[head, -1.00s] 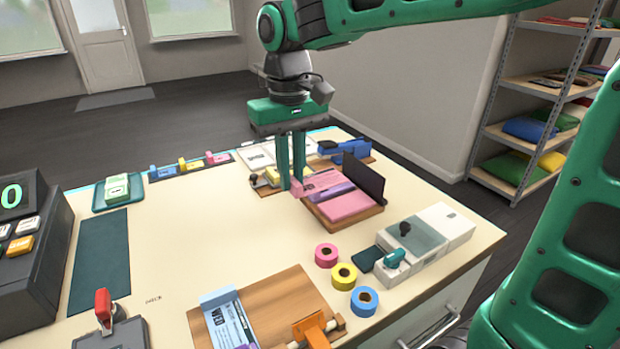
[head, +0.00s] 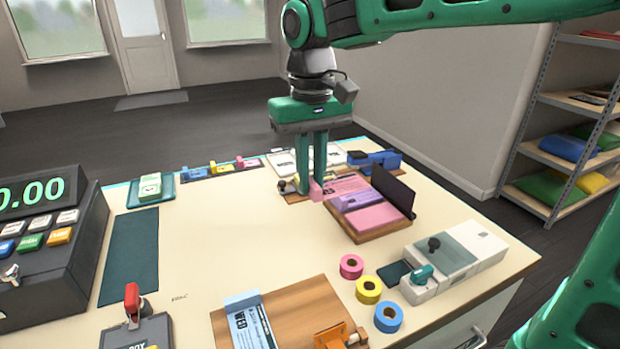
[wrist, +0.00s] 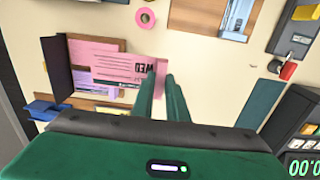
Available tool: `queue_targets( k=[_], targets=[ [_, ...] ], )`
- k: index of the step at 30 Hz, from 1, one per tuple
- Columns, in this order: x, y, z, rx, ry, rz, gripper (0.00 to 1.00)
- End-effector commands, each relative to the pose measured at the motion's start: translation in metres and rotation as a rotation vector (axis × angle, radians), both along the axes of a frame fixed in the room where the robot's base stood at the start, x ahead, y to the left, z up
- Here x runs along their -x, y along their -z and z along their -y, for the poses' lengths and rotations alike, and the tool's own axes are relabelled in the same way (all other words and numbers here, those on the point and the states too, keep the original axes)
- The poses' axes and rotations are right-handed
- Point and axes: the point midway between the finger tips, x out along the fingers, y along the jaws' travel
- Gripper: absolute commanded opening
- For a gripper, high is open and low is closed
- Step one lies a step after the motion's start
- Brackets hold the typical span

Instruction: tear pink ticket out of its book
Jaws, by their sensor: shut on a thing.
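The pink ticket (head: 347,184), printed "WED", shows in the wrist view (wrist: 122,68) with its right end between my fingertips. My gripper (head: 314,190) is shut on that end; the fingers also show in the wrist view (wrist: 163,80). The ticket stretches from the fingers over the ticket book. The book has a wooden base (head: 352,234), a pink section (head: 382,215), a purple section (head: 352,200) and a raised dark cover (head: 393,190). I cannot tell whether the ticket's far end is still joined to the book.
Pink (head: 351,266), yellow (head: 369,290) and blue (head: 389,316) tape rolls lie in front of the book, beside a grey-white device (head: 455,262). A blue stapler-like tool (head: 374,160) stands behind. A cash register (head: 45,240) is at left. The table's middle is clear.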

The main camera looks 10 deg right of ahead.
Motion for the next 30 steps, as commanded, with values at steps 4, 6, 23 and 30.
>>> queue_targets(
  k=[4, 6, 23, 30],
  targets=[
    [0.000, -0.008, 0.000, 0.000, 0.000, 0.002, 0.00],
    [0.000, -0.012, 0.000, 0.000, 0.000, 0.002, 0.00],
    [-0.001, -0.040, 0.000, 0.000, 0.000, 0.002, 0.00],
    [0.000, -0.043, 0.000, 0.000, 0.001, 0.001, 0.00]
  ],
)
